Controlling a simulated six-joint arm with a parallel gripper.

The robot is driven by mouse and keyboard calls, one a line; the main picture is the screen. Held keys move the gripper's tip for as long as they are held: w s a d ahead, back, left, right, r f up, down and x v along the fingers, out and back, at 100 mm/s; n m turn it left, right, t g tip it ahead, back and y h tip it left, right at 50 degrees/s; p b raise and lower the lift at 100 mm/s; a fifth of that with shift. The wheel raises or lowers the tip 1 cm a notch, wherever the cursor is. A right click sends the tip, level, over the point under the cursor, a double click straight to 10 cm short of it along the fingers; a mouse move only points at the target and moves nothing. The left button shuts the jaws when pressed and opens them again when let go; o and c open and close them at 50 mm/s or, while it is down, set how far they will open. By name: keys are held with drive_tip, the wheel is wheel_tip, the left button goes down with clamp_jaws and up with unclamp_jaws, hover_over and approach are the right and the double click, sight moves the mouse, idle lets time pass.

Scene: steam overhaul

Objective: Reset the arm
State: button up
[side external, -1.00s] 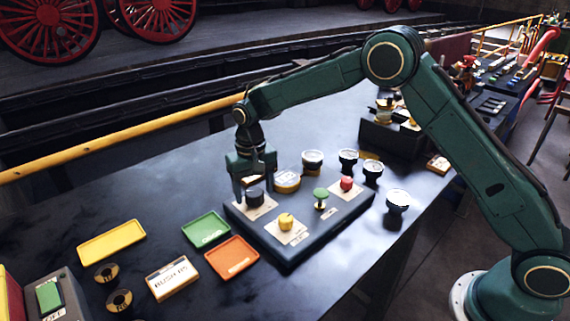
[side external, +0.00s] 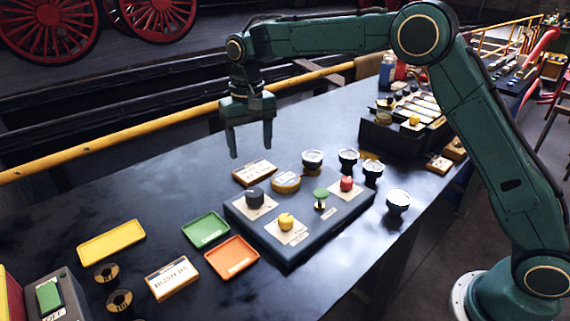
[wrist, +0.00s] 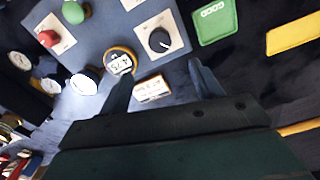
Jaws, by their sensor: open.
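My gripper (side external: 250,148) is open and empty, with its fingers pointing down. It hangs above the bench, behind and above the control panel (side external: 279,247). The panel carries a black knob (side external: 255,197), a yellow knob (side external: 286,221), a green mushroom button (side external: 321,195) and a red knob (side external: 346,184). In the wrist view, the black knob (wrist: 159,40) lies beyond the fingertips, and the open fingers (wrist: 160,78) have a small labelled box (wrist: 152,89) between them in the picture. The gripper touches nothing that I can see.
Green (side external: 206,230), orange (side external: 232,258) and yellow (side external: 111,241) trays lie to the left. A dark rack (side external: 400,130) stands at the back right. A yellow rail (side external: 120,138) runs behind the bench.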

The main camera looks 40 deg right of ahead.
drive_tip(key=shift+r, duration=0.3)
drive_tip(key=s+d+r+n+t, duration=0.1)
drive_tip(key=s+d+r, duration=0.3)
drive_tip(key=s+r, duration=0.3)
drive_tip(key=s+d+r+t, duration=0.2)
drive_tip(key=s+d+r, duration=0.15)
drive_tip(key=s, duration=0.55)
drive_tip(key=s+d+f+n+t, duration=0.1)
drive_tip(key=s+d+f, duration=0.1)
drive_tip(key=s, duration=0.8)
drive_tip(key=s+d+f+t, duration=0.1)
drive_tip(key=s+d, duration=0.1)
drive_tip(key=s, duration=0.8)
drive_tip(key=shift+s+f+n+t, duration=0.3)
drive_tip(key=shift+s+f+n, duration=0.05)
drive_tip(key=shift+s+n, duration=0.05)
